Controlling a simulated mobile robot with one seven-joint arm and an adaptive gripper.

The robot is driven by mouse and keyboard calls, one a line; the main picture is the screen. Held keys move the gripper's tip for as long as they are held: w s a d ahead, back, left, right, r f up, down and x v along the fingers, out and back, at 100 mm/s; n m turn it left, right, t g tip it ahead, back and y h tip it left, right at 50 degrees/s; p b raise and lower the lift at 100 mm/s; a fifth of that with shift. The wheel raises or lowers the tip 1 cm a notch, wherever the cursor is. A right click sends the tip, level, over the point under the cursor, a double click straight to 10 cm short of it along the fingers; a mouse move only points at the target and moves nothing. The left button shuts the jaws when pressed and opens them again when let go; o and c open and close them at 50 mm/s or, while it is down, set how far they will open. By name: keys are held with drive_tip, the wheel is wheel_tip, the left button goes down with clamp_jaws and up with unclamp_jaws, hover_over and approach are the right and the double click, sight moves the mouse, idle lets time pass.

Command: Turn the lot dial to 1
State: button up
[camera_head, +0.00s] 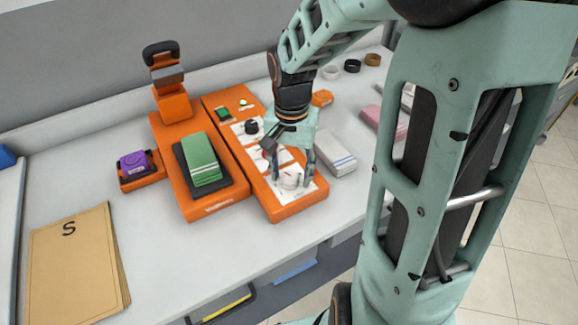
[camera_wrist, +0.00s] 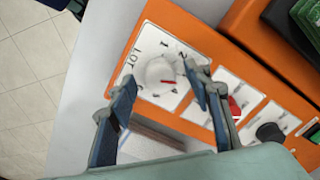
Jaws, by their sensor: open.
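The lot dial (camera_wrist: 160,75) is a white round knob on a white plate at the end of an orange panel. Its plate bears "LOT" and numbers, with 1 and 2 legible along the upper edge in the wrist view. A red mark on the knob lies toward its lower right in that view, not toward the 1. The dial (camera_head: 290,180) also shows in the head view. My gripper (camera_head: 293,184) is open over the panel, with one finger on each side of the dial. In the wrist view the fingers (camera_wrist: 161,77) flank the knob; contact cannot be told.
A white folded cloth (camera_head: 335,155) lies close on the right.

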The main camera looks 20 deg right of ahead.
drive_tip(key=c, duration=1.1)
drive_tip(key=shift+c, duration=0.2)
drive_tip(key=shift+n, duration=0.3)
drive_tip(key=n+p, duration=0.1)
drive_tip(key=n, duration=0.2)
drive_tip(key=shift+r+n+p, duration=0.1)
drive_tip(key=shift+n+p, duration=0.2)
drive_tip(key=n+p, duration=0.1)
drive_tip(key=n, duration=0.3)
drive_tip(key=shift+n+p, duration=0.3)
drive_tip(key=n+p, duration=0.1)
drive_tip(key=n, duration=0.3)
drive_tip(key=shift+p, duration=0.4)
drive_tip(key=n+p, duration=0.2)
drive_tip(key=n, duration=0.3)
